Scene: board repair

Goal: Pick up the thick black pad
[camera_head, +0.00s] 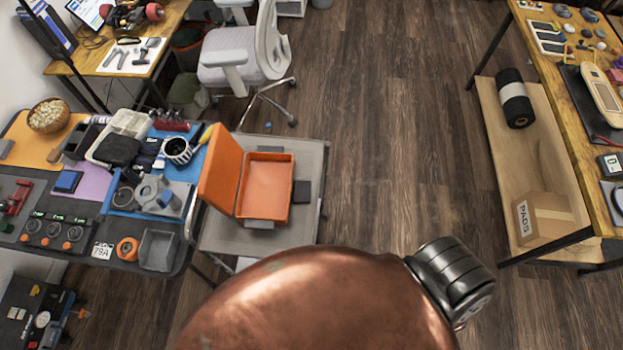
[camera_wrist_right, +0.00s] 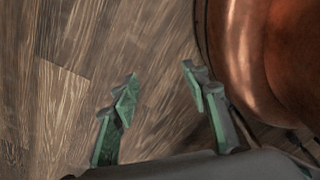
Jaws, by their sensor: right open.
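A small dark block (camera_head: 301,191) lies on the grey cart top (camera_head: 308,160), just right of the open orange case (camera_head: 264,188). It may be the thick black pad, but it is too small to tell. A larger soft black item (camera_head: 118,150) lies on the crowded table at the left, and I cannot tell if it is a pad. My right gripper (camera_wrist_right: 160,84) is open, with nothing between its green-grey fingers and wooden floor behind them. No pad shows in the right wrist view. My left gripper is not in view.
A cardboard box marked PADS (camera_head: 543,219) and a black roll with a white band (camera_head: 515,98) are on the right table's lower shelf (camera_head: 500,150). An office chair (camera_head: 245,55) stands beyond the cart. The floor (camera_head: 400,130) between cart and shelf is clear.

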